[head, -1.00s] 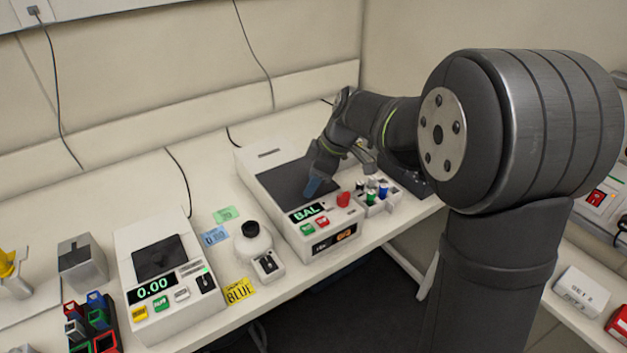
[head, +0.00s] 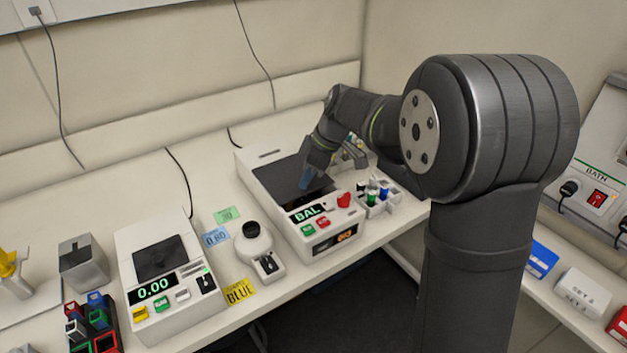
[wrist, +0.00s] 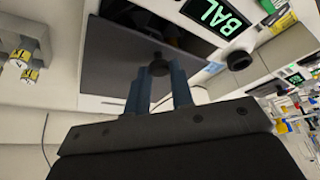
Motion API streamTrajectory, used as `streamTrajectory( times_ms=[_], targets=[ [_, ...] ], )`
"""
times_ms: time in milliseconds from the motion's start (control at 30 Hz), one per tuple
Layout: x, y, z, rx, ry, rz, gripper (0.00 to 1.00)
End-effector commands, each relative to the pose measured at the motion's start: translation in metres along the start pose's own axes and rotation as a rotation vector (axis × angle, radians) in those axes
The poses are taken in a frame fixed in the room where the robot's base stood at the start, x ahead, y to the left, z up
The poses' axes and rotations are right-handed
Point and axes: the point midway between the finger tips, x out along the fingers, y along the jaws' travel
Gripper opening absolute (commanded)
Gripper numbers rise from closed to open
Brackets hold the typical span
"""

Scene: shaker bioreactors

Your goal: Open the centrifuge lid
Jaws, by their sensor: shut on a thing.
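The centrifuge (head: 323,238) is the white box with the green "BAL" display, at the middle of the bench. Its dark lid (head: 275,172) lies on top, and it fills much of the wrist view as a grey panel (wrist: 115,60). My gripper (head: 305,182) is over the front part of the lid. In the wrist view its blue fingers (wrist: 160,85) are shut on the lid's black knob (wrist: 159,64). A darker strip, which looks like an opening, shows between the lid's edge and the display. What lies inside is unclear.
A rack with coloured-cap tubes (head: 378,195) stands close right of the centrifuge. A red knob (head: 344,200) is on its front. A small white device (head: 254,245) and a balance reading 0.00 (head: 170,270) stand to the left.

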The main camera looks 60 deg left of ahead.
Motion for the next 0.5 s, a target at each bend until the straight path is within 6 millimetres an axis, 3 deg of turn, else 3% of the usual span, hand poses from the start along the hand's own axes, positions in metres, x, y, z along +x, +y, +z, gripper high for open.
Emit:
streamTrajectory(
  times_ms=[200,500],
  targets=[
    [0.015,0.037,-0.034,-0.002,0.001,0.001,0.00],
    [0.029,0.076,-0.070,-0.001,0.001,0.001,0.00]
  ],
)
